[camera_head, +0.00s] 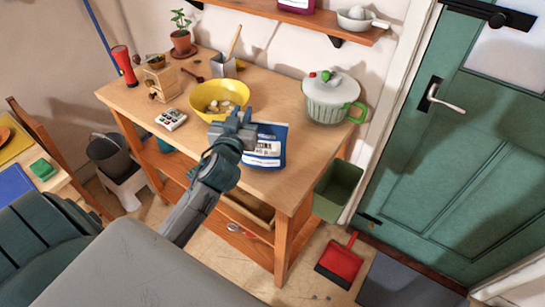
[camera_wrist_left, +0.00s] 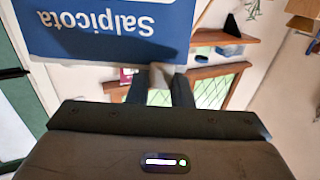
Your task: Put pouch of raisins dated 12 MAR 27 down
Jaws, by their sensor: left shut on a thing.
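The pouch (camera_head: 266,146) is blue and white and stands roughly upright over the front right part of the wooden worktable. My left gripper (camera_head: 236,126) is shut on it at its left side. In the left wrist view the blue pouch face (camera_wrist_left: 110,30) fills the upper left, with the word "Salpicota" upside down. My left gripper fingers (camera_wrist_left: 160,78) show just below it. The date is too small to read. I cannot tell whether the pouch's bottom touches the tabletop. My right gripper is not in view.
A yellow bowl (camera_head: 220,93) stands close behind the gripper on the worktable (camera_head: 288,182). A lidded pot (camera_head: 329,103) is at the back right. Bare tabletop shows right of the pouch.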

